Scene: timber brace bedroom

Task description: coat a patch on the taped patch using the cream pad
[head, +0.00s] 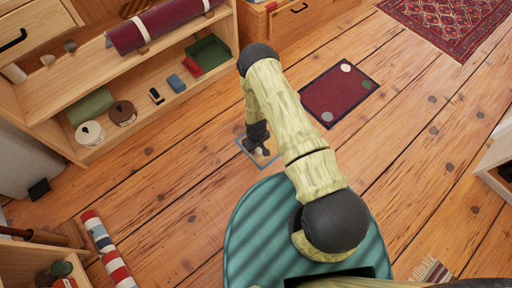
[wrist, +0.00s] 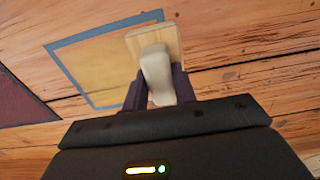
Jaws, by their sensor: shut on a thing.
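The taped patch (head: 267,161) is a square of floor edged with blue tape, just beyond my base in the head view. In the wrist view, the taped patch (wrist: 95,68) looks yellower than the planks around it. My gripper (wrist: 158,92) is shut on the cream pad (wrist: 155,70), a cream grip on a pale wooden block. The pad overlaps the right part of the patch in the wrist view; its underside is hidden, so I cannot tell if it touches the floor. In the head view, my gripper (head: 258,140) is over the patch, partly hiding it.
A dark red mat (head: 338,95) with pale and green discs lies right of my arm. A wooden shelf (head: 150,65) with rolls, tins and a green tray (head: 207,52) stands left. A striped roll (head: 105,248) lies front left. Open floor lies right.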

